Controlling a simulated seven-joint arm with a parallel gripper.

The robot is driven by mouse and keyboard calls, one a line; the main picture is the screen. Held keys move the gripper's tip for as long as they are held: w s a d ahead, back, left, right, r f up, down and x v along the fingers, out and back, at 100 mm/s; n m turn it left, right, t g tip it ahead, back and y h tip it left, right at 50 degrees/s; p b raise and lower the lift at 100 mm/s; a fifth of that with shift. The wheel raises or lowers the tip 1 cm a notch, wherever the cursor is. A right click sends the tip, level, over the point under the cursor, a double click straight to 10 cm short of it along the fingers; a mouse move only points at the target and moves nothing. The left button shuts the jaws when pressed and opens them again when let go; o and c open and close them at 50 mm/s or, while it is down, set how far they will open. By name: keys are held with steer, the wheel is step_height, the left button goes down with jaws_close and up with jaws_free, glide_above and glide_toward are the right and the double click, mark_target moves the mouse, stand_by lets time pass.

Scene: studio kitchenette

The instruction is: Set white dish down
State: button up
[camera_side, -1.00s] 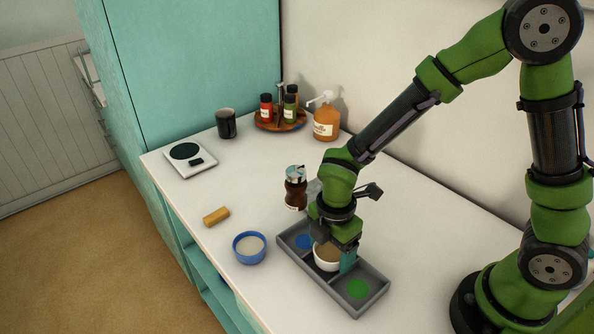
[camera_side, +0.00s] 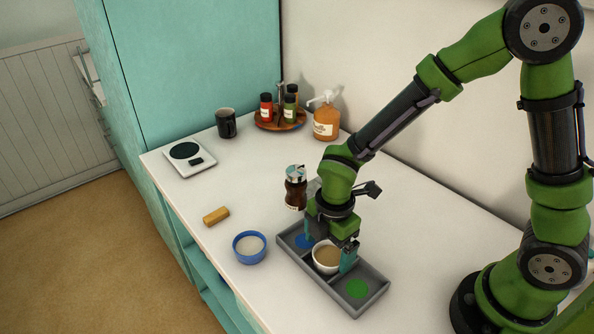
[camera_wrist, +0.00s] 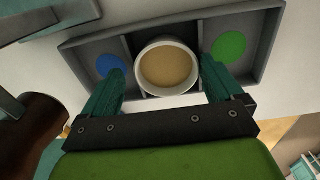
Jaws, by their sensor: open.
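The white dish (camera_side: 325,259), filled with something tan, sits upright in the middle compartment of the grey tray (camera_side: 367,302). The white dish also shows in the wrist view (camera_wrist: 168,68), between the compartments with the blue disc (camera_wrist: 110,66) and the green disc (camera_wrist: 229,46). My gripper (camera_side: 330,250) is open, its teal fingers on either side of the dish. In the wrist view my gripper (camera_wrist: 160,80) shows small gaps between the fingers and the dish rim. The dish's base is hidden by its own rim and the tray wall.
A blue bowl (camera_side: 249,248) stands left of the tray, with a yellow block (camera_side: 215,216) beyond it. A brown jar (camera_side: 295,188) stands close behind the tray. A scale (camera_side: 190,158), a dark mug (camera_side: 226,123) and a pump bottle (camera_side: 326,121) stand farther back.

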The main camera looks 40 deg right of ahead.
mark_target(331, 257)
step_height(331, 257, up, 10)
steer(key=s+d+r+m+t+y, duration=0.1)
steer(key=s+d+r+m+t, duration=0.2)
steer(key=m, duration=0.8)
steer(key=s+d+r+m+t+y, duration=0.1)
steer(key=s+d+r+m+t, duration=0.3)
steer(key=d+r+m, duration=0.3)
steer(key=r+m, duration=0.1)
steer(key=m, duration=0.3)
steer(key=shift+s+d+r, duration=0.15)
steer(key=shift+d+r, duration=0.25)
